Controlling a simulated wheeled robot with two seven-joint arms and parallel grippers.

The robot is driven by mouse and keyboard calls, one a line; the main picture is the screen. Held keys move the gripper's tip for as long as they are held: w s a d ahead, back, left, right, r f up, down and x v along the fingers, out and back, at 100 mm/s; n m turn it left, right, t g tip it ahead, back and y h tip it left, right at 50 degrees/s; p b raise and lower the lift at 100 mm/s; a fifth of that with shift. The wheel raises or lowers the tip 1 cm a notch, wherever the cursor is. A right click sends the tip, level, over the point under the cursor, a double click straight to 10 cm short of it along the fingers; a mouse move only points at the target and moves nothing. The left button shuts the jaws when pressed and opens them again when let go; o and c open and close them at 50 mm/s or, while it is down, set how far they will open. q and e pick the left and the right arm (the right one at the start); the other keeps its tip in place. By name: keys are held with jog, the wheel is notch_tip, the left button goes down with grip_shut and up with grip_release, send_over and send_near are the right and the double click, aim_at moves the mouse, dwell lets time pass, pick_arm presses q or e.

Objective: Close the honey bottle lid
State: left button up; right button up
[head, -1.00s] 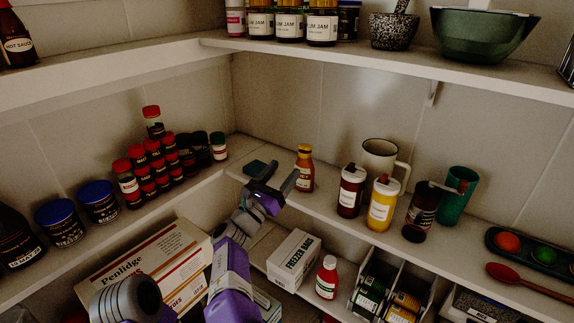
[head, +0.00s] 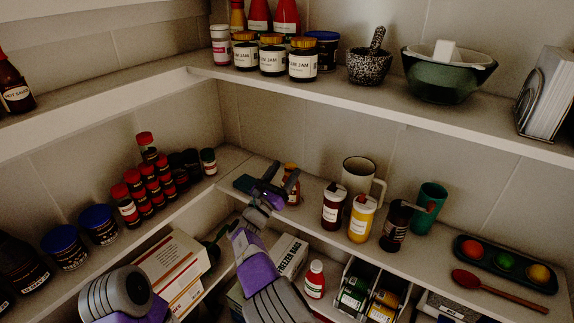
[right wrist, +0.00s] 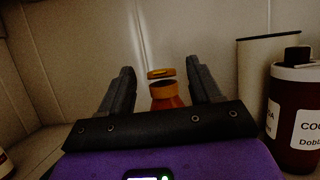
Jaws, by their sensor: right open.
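The honey bottle (head: 292,187) is small and amber with a yellow-orange top, standing upright on the middle shelf near the corner. My right gripper (head: 270,181) is beside it and partly hides it. In the right wrist view the bottle's orange neck (right wrist: 164,91) shows beyond and between the fingers. The lid (right wrist: 160,73) shows raised above the neck, with a gap between them, so it looks open. My right gripper (right wrist: 161,84) is open with nothing between its fingers that I can see touching.
A cream mug (head: 357,176), a dark red bottle (head: 333,207) and a yellow bottle (head: 361,219) stand right of the honey bottle. Stacked red-capped jars (head: 147,188) stand to the left. The upper shelf (head: 420,110) hangs above.

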jog(key=shift+x, duration=1.05)
jog(key=c, duration=1)
jog(key=shift+f+t+h+b, duration=0.3)
jog(key=shift+f+t+b, duration=0.1)
jog(key=shift+b, duration=0.6)
jog(key=shift+c, duration=0.2)
jog(key=shift+s+r+b, duration=0.1)
jog(key=shift+b, duration=0.2)
jog(key=shift+r, duration=0.1)
jog(key=o, duration=1)
jog(key=shift+a, duration=0.1)
